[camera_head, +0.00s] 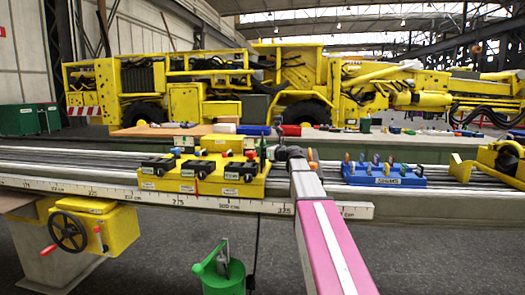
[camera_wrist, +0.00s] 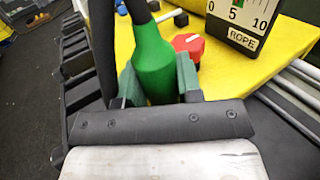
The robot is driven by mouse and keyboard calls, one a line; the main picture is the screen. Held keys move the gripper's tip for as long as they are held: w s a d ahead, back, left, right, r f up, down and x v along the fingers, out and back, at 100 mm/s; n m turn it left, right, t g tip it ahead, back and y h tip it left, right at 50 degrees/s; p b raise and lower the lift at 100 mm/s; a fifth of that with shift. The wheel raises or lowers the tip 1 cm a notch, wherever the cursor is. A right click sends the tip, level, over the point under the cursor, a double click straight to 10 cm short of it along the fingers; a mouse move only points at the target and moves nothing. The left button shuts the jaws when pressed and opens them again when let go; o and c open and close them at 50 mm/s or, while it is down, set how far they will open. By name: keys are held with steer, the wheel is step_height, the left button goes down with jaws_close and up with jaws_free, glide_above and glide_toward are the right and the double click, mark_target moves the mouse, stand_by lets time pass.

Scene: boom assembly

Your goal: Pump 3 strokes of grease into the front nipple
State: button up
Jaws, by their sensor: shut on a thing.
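My gripper (camera_wrist: 158,82) is shut on a green bottle-shaped handle (camera_wrist: 152,50) with a dark stem, in the wrist view. Its two dark green fingers stand on either side of the handle. In the head view my gripper (camera_head: 284,153) is at the right end of a yellow console (camera_head: 205,187) with black lever blocks. A green bucket-like pump (camera_head: 226,277) with a grey lever stands low in front of the bench. I cannot tell which part is the front nipple.
A ROPE gauge (camera_wrist: 243,20) and a red knob (camera_wrist: 188,44) are close to the handle. A blue tray (camera_head: 384,176) with several upright coloured pieces lies right of my arm. Yellow machines (camera_head: 200,95) stand behind. A handwheel (camera_head: 68,232) hangs at left.

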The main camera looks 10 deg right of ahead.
steer(key=o, duration=1.1)
